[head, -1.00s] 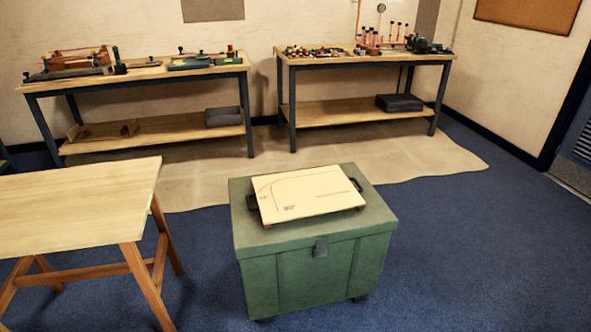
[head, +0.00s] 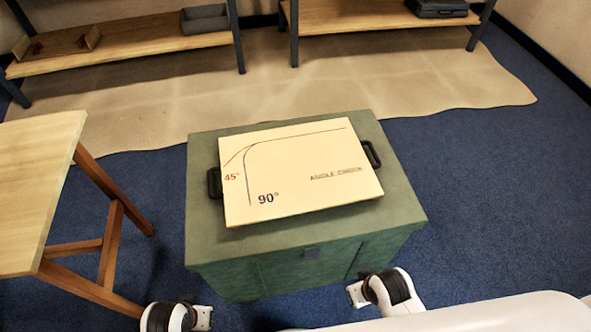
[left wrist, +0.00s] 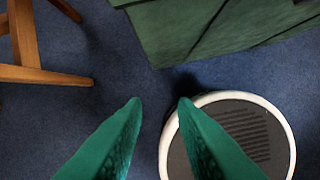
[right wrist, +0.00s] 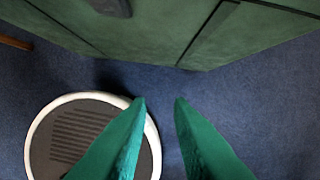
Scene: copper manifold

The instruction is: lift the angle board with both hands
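The angle board (head: 300,180) is a pale flat panel marked 45° and 90°, with a curved line on it. It lies on top of the green chest (head: 210,235) and has a dark handle at its left (head: 214,183) and right (head: 371,155) ends. In the left wrist view my left gripper (left wrist: 160,102) has its two green fingers apart, with nothing between them. In the right wrist view my right gripper (right wrist: 160,102) is likewise open and empty. Both are low in front of the chest, away from the board. The head view shows only parts of my arms, not the fingertips.
A wooden table (head: 40,180) stands at the left, close to the chest. Two benches with lower shelves (head: 130,55) stand at the back, beyond a tan floor sheet (head: 130,115). Blue floor (head: 500,220) is clear to the right of the chest.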

